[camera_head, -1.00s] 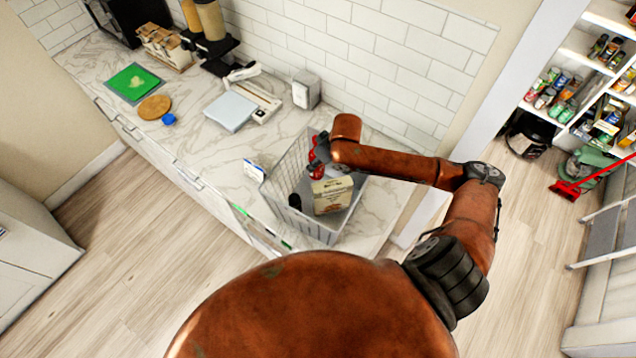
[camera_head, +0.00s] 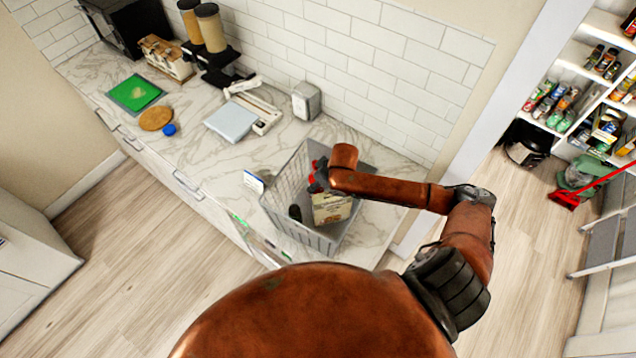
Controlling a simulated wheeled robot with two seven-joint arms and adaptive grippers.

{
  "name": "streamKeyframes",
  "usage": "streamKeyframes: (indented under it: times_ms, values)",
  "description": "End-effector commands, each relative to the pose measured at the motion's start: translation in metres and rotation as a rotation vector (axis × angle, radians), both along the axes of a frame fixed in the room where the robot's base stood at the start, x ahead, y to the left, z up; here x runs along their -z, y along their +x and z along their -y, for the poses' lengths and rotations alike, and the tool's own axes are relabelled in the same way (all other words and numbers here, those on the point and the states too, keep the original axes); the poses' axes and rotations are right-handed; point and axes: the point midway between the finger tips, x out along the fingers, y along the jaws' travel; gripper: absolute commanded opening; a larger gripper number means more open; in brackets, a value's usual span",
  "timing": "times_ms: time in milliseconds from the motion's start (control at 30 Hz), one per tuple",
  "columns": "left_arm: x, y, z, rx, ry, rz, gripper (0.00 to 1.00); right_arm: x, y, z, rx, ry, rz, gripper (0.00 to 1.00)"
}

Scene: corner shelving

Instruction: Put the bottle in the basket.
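The grey wire basket (camera_head: 348,232) stands on the marble counter near its right end. A cream box (camera_head: 332,208) and a small dark object (camera_head: 295,212) are inside it. I cannot tell whether the dark object is the bottle. My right gripper (camera_head: 316,180) is over the basket, just behind and left of the box, and partly hidden by its own wrist. Red parts (camera_head: 314,165) show beside the gripper; I cannot tell whether they belong to a held thing. The finger opening is too small to make out. My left gripper is not in view.
A white card (camera_head: 254,182) stands left of the basket. A scale (camera_head: 230,122), a round board (camera_head: 155,118), a green mat (camera_head: 135,92) and a metal canister (camera_head: 306,100) are further along the counter. Stocked shelves (camera_head: 590,85) stand at the right. Counter between the card and the scale is clear.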

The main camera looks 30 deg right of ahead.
Motion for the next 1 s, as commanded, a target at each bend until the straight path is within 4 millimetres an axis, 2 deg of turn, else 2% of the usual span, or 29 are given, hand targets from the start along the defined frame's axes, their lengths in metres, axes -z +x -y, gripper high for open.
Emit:
streamKeyframes:
  times_ms: [233, 567, 767, 1000]
  values:
    - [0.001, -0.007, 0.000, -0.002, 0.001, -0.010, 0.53, 0.000, 0.000, 0.000, 0.000, 0.000, -0.001, 0.57]
    - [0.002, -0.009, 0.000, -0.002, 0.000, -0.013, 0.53, -0.004, 0.000, 0.001, 0.000, -0.001, -0.001, 0.57]
    - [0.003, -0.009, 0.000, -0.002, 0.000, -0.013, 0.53, -0.031, -0.011, 0.004, -0.001, -0.003, 0.002, 0.57]
    - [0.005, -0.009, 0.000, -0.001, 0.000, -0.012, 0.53, -0.078, -0.030, 0.010, 0.000, -0.003, 0.001, 0.57]
